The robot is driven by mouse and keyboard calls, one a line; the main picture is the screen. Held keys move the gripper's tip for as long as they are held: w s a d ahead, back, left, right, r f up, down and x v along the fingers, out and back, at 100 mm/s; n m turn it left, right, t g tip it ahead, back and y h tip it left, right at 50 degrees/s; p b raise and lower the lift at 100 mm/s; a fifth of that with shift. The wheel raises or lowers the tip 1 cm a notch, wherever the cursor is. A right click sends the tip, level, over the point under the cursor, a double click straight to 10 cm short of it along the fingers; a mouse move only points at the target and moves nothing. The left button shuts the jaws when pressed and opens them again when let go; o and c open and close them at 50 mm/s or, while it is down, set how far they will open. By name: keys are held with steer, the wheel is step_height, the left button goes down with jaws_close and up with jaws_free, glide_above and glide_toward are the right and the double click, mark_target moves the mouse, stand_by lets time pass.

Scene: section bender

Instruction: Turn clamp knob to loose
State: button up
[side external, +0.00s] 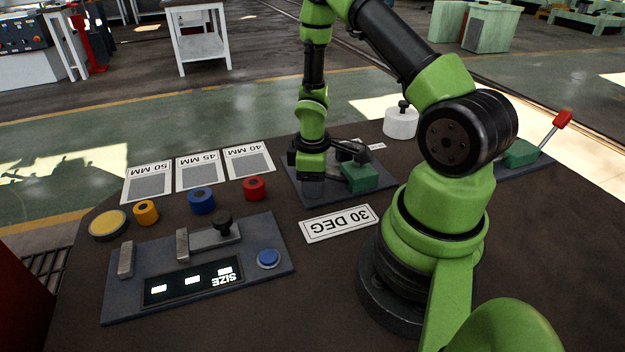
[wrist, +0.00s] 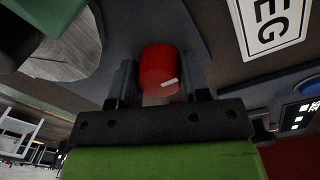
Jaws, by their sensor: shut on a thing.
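The clamp knob (wrist: 158,68) is a red cylinder with a white mark on its near edge, seen in the wrist view. My gripper (wrist: 160,82) has one finger on each side of it and is shut on it. In the side view my gripper (side external: 313,190) points down over the dark base plate (side external: 340,195) of a fixture. The knob is hidden there behind my gripper. A green block (side external: 362,178) with dark parts stands just right of my gripper on the same plate.
A "30 DEG" sign (side external: 340,223) lies in front of the plate. Red (side external: 254,189), blue (side external: 201,201) and orange (side external: 146,212) rings sit to the left. A control panel (side external: 195,268) is at front left. A white cylinder (side external: 401,123) and a red-tipped lever (side external: 562,119) stand farther right.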

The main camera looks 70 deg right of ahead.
stand_by(0.3)
steer(key=o, duration=0.9)
steer(key=shift+o, duration=0.2)
steer(key=shift+r, duration=0.15)
steer(key=r, duration=0.9)
steer(key=shift+a+r, duration=0.25)
steer(key=shift+r, duration=0.1)
